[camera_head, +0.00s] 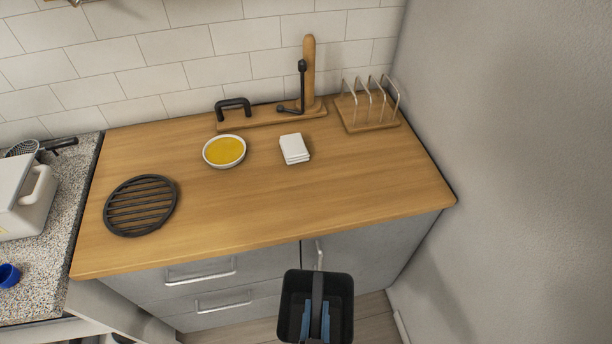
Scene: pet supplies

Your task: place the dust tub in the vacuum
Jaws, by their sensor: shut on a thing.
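A black, open-topped tub (341,296), which looks like the dust tub, is at the bottom centre, in front of the counter's front edge. A dark strip runs across its middle. My gripper (316,316), with blue fingers, is shut on the tub at this strip. The tub's lower part and the exact contact are hidden. I cannot make out a vacuum for certain in this view.
The wooden counter (240,205) holds a black round trivet (140,205), a bowl of yellow contents (224,151), white folded cloths (294,149), and a rack (368,108). A white box-like appliance (22,195) and blue cup (9,275) are left. A wall bounds the right.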

